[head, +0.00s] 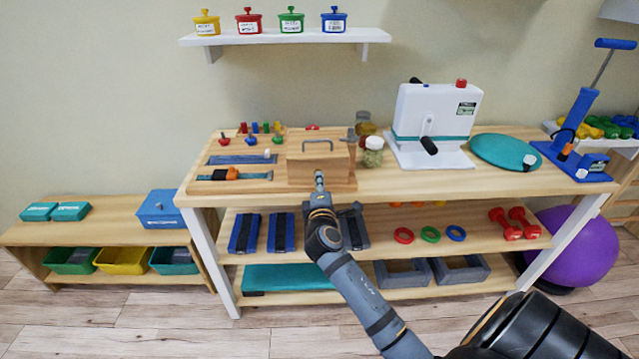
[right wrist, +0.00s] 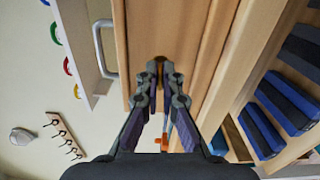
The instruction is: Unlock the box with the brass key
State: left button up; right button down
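The wooden box (head: 318,168) with a grey bar handle on its lid stands at the front of the wooden bench (head: 420,182). Its wooden face (right wrist: 140,30) fills the top middle of the right wrist view, with the handle (right wrist: 100,50) at left. My right gripper (head: 319,177) is at the box's front. In the right wrist view its fingertips (right wrist: 160,68) are close together against the wood, with a small brownish bit, apparently the brass key (right wrist: 160,59), between them. Most of the key is hidden, and how deep it sits cannot be told. My left gripper is not in view.
A jar (head: 373,151) and a white machine (head: 433,124) stand to the right. A shelf with several coloured pots (head: 290,22) hangs above. Lower shelves hold rings and red dumbbells (head: 504,223).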

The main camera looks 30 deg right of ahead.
dwell(0.3)
jog(key=c, duration=1.5)
grip_release()
jog(key=shift+c, duration=0.2)
jog(key=shift+s, duration=0.1)
jog(key=v, duration=0.7)
jog(key=shift+a, duration=0.15)
jog(key=shift+s, duration=0.1)
